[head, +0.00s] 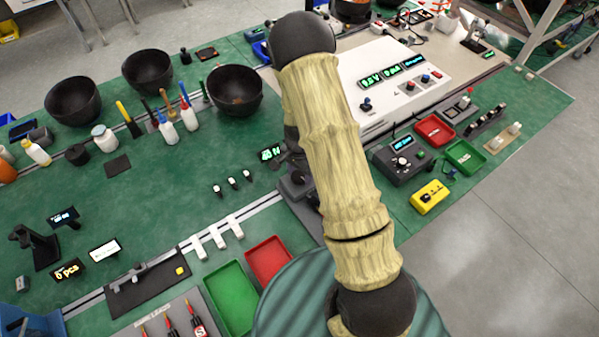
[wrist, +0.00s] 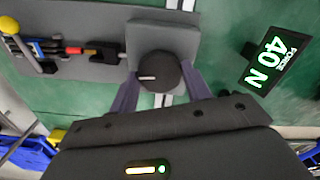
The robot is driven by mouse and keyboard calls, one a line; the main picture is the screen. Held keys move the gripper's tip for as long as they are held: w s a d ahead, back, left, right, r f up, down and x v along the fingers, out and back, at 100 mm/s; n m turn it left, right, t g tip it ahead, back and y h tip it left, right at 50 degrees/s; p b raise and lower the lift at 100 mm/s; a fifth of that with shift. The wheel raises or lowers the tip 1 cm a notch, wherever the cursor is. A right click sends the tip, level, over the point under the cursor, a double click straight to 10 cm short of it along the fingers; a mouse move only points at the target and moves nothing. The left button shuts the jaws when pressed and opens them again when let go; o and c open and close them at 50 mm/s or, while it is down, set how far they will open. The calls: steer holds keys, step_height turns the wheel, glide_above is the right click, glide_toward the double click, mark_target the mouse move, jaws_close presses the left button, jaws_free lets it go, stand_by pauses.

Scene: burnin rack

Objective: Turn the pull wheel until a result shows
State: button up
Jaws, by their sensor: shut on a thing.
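The pull wheel (wrist: 158,70) is a dark round knob with a white mark pointing left, on a grey block in the wrist view. My gripper (wrist: 160,88) has one finger on each side of the wheel and is shut on it. A display (wrist: 265,58) right of the wheel reads "FORCE 40 N" in green. The same display (head: 271,153) shows in the head view, left of my arm. A grey pull fixture (wrist: 75,30) with a red-and-black piece and a blue part runs left from the wheel. In the head view my arm hides the wheel and gripper.
A red tray (head: 268,261) and a green tray (head: 231,298) lie at the front of the green bench. Black bowls (head: 235,90) and bottles stand at the back left. A white panel with displays (head: 395,85) and a grey meter (head: 402,160) stand right of my arm.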

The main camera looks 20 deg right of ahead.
mark_target(299, 175)
steer(key=o, duration=1)
steer(key=shift+r, duration=0.1)
step_height(299, 175, up, 17)
steer(key=shift+r+b, duration=0.15)
steer(key=shift+b, duration=0.8)
steer(key=s+r+n+t, duration=0.1)
steer(key=s+n, duration=0.2)
steer(key=s, duration=0.2)
steer(key=s+r+n, duration=0.1)
steer(key=s+n, duration=0.3)
steer(key=s, duration=0.1)
steer(key=s+r+n+t, duration=0.1)
steer(key=s+r+n, duration=0.1)
steer(key=s, duration=0.3)
steer(key=shift+a+n+t, duration=0.25)
steer(key=shift+n+t, duration=0.05)
steer(key=shift+n, duration=0.5)
